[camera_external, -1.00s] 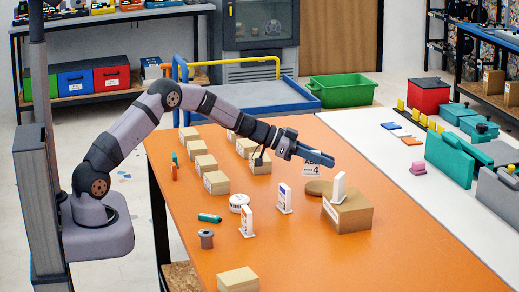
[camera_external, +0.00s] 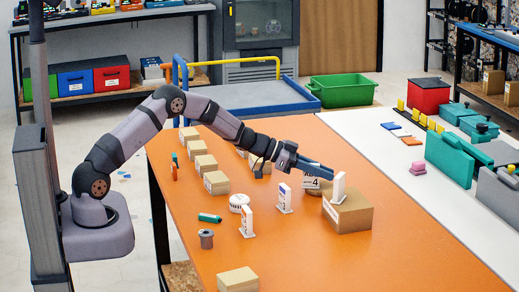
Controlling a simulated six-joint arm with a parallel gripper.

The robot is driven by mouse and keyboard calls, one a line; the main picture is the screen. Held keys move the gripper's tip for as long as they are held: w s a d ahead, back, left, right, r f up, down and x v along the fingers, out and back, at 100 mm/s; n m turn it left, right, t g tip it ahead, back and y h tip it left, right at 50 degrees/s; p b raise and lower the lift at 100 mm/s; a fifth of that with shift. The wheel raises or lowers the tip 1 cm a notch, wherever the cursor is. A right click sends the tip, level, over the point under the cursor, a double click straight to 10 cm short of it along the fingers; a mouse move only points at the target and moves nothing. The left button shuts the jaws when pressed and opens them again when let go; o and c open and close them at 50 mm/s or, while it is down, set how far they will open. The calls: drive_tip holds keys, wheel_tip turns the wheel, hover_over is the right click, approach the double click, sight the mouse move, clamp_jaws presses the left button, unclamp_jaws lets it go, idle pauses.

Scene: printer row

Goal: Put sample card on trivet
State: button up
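The sample card (camera_external: 311,183), white with dark print and a "4", is under the front of my gripper (camera_external: 318,170). My gripper appears shut on its upper part, which the gripper hides. The trivet (camera_external: 315,193), a flat brown disc on the orange table, is mostly hidden behind the card. The card's lower edge is over or at the trivet; I cannot tell whether it touches.
The orange front right is clear.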

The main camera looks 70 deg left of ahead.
drive_tip(key=o, duration=0.3)
drive_tip(key=shift+r+p, duration=0.15)
drive_tip(key=shift+p, duration=0.15)
drive_tip(key=shift+r, duration=0.1)
drive_tip(key=shift+s+a, duration=0.2)
drive_tip(key=shift+s, duration=0.1)
drive_tip(key=b+v, duration=0.3)
drive_tip(key=v, duration=0.8)
drive_tip(key=shift+s, duration=0.15)
